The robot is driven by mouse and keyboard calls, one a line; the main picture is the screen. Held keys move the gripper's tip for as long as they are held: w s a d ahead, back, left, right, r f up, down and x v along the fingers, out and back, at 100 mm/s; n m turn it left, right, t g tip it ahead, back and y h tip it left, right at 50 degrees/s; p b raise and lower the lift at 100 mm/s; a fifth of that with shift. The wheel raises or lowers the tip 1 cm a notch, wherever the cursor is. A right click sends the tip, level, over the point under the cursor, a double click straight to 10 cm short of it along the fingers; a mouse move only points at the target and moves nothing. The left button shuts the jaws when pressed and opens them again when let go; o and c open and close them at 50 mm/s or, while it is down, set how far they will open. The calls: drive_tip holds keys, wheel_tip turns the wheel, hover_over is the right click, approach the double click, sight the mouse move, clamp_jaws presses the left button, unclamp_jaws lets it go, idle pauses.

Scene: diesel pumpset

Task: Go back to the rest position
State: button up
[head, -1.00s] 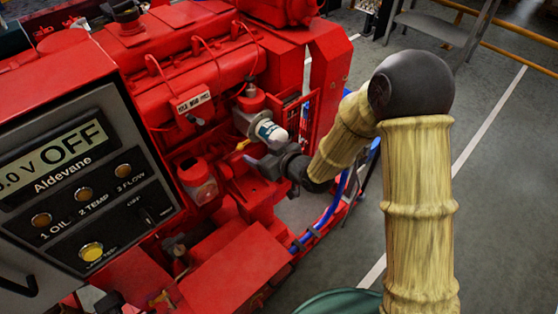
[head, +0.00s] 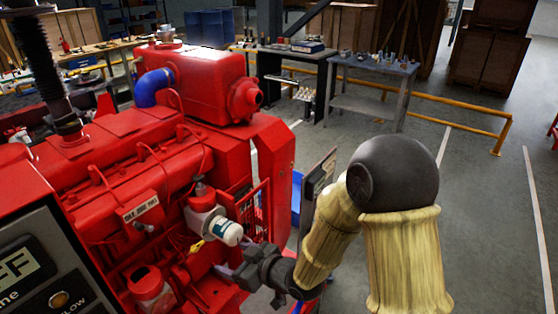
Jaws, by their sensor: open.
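My gripper (head: 234,262) is dark grey and open, at the right side of the red engine (head: 140,190). Its fingers point left toward the engine, just below a white canister with a green band (head: 227,231). I see nothing between the fingers, though their tips are partly lost against the engine parts. I cannot tell whether they touch anything. My arm, in pale yellow sleeves with a dark elbow, reaches in from the lower right and is bent, not folded in.
The grey control panel (head: 30,265) stands close at lower left. A red mesh guard (head: 255,210) is just above my gripper. Behind are a blue-topped workbench (head: 375,65) and a yellow rail (head: 450,113). The grey floor at right (head: 490,210) is clear.

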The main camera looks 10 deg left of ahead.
drive_tip(key=w+d+r+m+t+h+p, duration=0.2)
drive_tip(key=d+m+h, duration=0.45)
drive_tip(key=d, duration=1.15)
drive_tip(key=s+d+r+m+g+h+p, duration=0.1)
drive_tip(key=s+d+r+m+g+h, duration=0.1)
drive_tip(key=s+d, duration=0.3)
drive_tip(key=s+d+r+m+g+h+p, duration=0.2)
drive_tip(key=s+d+r+m+g+h, duration=0.1)
drive_tip(key=d, duration=0.7)
drive_tip(key=shift+s+m, duration=0.55)
drive_tip(key=shift+s, duration=0.35)
drive_tip(key=shift+a+h, duration=0.1)
drive_tip(key=shift+h, duration=0.15)
